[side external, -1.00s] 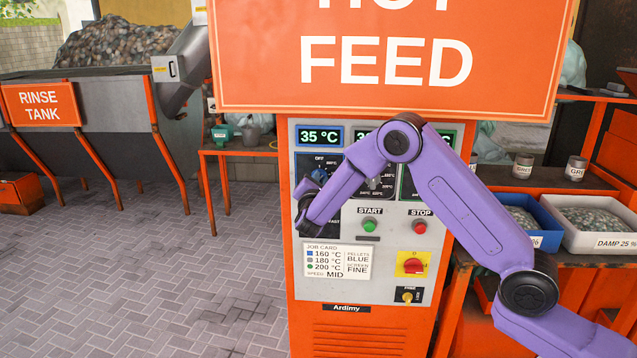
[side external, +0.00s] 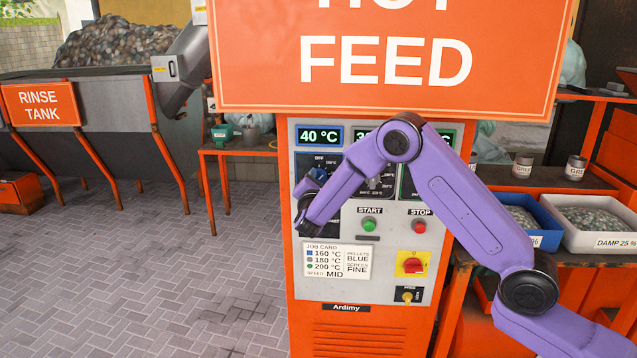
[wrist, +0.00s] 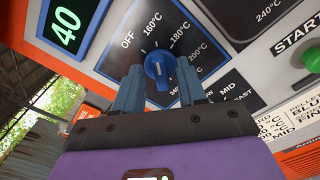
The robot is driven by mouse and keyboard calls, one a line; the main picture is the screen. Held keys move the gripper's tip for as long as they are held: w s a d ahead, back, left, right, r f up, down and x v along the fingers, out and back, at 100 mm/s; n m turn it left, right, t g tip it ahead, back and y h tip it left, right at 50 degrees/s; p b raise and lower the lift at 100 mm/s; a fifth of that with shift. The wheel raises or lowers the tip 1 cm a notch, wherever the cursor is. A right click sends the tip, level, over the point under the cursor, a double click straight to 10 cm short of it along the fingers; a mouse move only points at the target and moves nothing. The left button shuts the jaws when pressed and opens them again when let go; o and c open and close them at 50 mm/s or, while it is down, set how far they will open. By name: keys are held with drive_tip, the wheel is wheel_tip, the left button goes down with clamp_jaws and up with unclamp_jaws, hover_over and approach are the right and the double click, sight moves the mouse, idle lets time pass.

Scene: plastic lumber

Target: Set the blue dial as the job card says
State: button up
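The blue dial (wrist: 157,64) is on the control panel, inside a dark scale marked OFF, 160, 180, 200 and 240 °C or so. My gripper (wrist: 160,72) has one finger on each side of the dial, close against it. The dial's white mark points roughly upward, between OFF and 160 °C. The display (wrist: 66,22) above the dial reads 40; in the side view the display (side external: 320,136) reads 40 °C. The job card (side external: 338,261) lists a blue square by 160 °C, a grey one by 180 °C, and a green dot by 200 °C, with speed MID.
Two more dials sit to the right, partly hidden by my arm. Below are a green START button (side external: 369,225), a red STOP button (side external: 419,226), a red switch (side external: 413,265) on yellow and a small selector (side external: 407,296). A large orange sign (side external: 390,60) overhangs the panel.

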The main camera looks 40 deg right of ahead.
drive_tip(key=v, duration=1.7)
drive_tip(key=shift+s, duration=0.2)
drive_tip(key=shift+a+r, duration=0.1)
drive_tip(key=s+d+f+m+g+y, duration=0.1)
drive_tip(key=s+d+m+g+y, duration=0.2)
drive_tip(key=s, duration=0.4)
drive_tip(key=s+d+f+m+g+y, duration=0.1)
drive_tip(key=s+d+g, duration=0.3)
drive_tip(key=s, duration=0.3)
drive_tip(key=s+a+m+g+y, duration=0.1)
drive_tip(key=s+g+y, duration=0.4)
drive_tip(key=s, duration=1.7)
drive_tip(key=m+y, duration=0.1)
drive_tip(key=y, duration=0.3)
drive_tip(key=shift+a+f+g, duration=0.3)
drive_tip(key=shift+a, duration=0.05)
